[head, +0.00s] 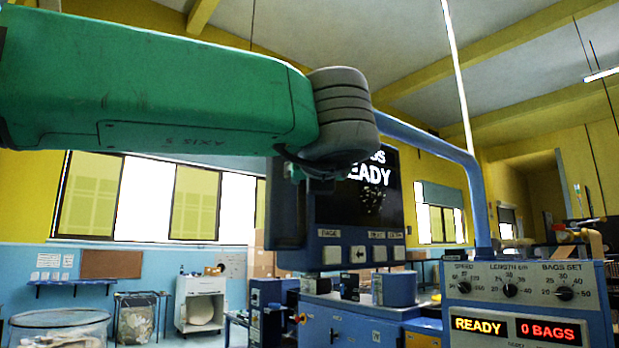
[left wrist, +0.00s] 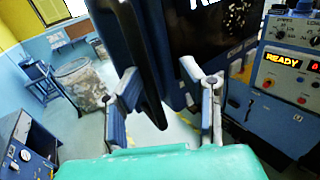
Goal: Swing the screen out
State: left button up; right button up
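The screen (head: 350,210) is a dark blue panel with lit white text and a row of buttons below. It hangs from a blue tube arm (head: 435,143) in the head view. Its dark face also shows in the left wrist view (left wrist: 210,45). My left arm reaches across from the left to the screen's upper left, and its wrist covers part of the text. My left gripper (left wrist: 160,75) has its fingers spread, with a dark upright bar (left wrist: 143,65) at the screen's edge between them. I cannot tell whether either finger touches it. My right gripper is not in view.
A control box (head: 528,300) with knobs and lit displays stands right of the screen. Blue machine parts (head: 350,325) lie below it. A grey bin (left wrist: 80,85) stands on the floor at the left. Open floor shows between bin and machine.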

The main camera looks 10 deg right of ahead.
pick_arm(q)
jog(key=shift+w+a+f, duration=0.3)
jog(key=shift+w, duration=0.35)
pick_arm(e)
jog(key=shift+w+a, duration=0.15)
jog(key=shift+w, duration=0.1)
pick_arm(q)
jog(key=shift+s, duration=0.15)
jog(key=s+a, duration=0.1)
jog(key=s, duration=0.6)
jog(key=shift+a, duration=0.25)
jog(key=shift+w, duration=0.1)
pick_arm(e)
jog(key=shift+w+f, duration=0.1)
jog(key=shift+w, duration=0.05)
